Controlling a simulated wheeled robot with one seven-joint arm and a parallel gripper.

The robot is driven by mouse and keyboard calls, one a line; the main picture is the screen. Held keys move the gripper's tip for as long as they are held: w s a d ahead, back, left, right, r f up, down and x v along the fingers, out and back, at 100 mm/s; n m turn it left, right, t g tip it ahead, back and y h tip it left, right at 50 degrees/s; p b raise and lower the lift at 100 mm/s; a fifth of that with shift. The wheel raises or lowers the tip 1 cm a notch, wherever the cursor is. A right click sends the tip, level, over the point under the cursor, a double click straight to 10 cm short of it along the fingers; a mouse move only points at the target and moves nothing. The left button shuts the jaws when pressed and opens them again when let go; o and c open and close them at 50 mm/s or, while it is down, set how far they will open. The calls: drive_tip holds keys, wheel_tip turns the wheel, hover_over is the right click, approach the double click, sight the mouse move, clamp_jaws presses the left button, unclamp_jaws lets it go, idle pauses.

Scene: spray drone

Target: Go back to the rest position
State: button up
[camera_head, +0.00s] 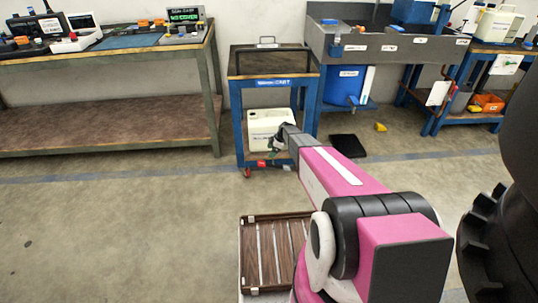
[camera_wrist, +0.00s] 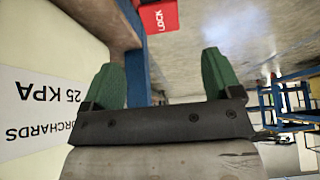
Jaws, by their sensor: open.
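My gripper (camera_wrist: 160,62) is open, its two green fingers wide apart with nothing between them in the wrist view. In the head view my gripper (camera_head: 275,145) is small and partly hidden by my pink arm, which reaches forward to the front of a blue cart (camera_head: 236,108). A white canister (camera_head: 266,122) stands on the cart's lower shelf, just behind my gripper. In the wrist view a pale surface with a printed label (camera_wrist: 40,112) reading "25 KPA" and "ORCHARDS" lies close to the left finger. I cannot tell if they touch.
A workbench (camera_head: 110,108) stands left, a grey sink unit (camera_head: 375,48) right. A black mat (camera_head: 347,145) and yellow object (camera_head: 380,127) lie on the floor. A slatted wooden tray (camera_head: 262,250) is nearer me. Floor at left is clear.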

idle(0.3)
drive_tip(key=s+d+r+m+h, duration=0.2)
drive_tip(key=s+r+m, duration=0.4)
drive_tip(key=s+r, duration=0.3)
drive_tip(key=s+d+r+m+h, duration=0.2)
drive_tip(key=s+r+m, duration=0.4)
drive_tip(key=s, duration=1.2)
drive_tip(key=s+d+r+m+h, duration=0.1)
drive_tip(key=s+r+m, duration=0.5)
drive_tip(key=s+r, duration=0.6)
drive_tip(key=shift+s+d+r+h, duration=0.2)
drive_tip(key=shift+s+d+h, duration=0.2)
drive_tip(key=shift+s+d, duration=0.55)
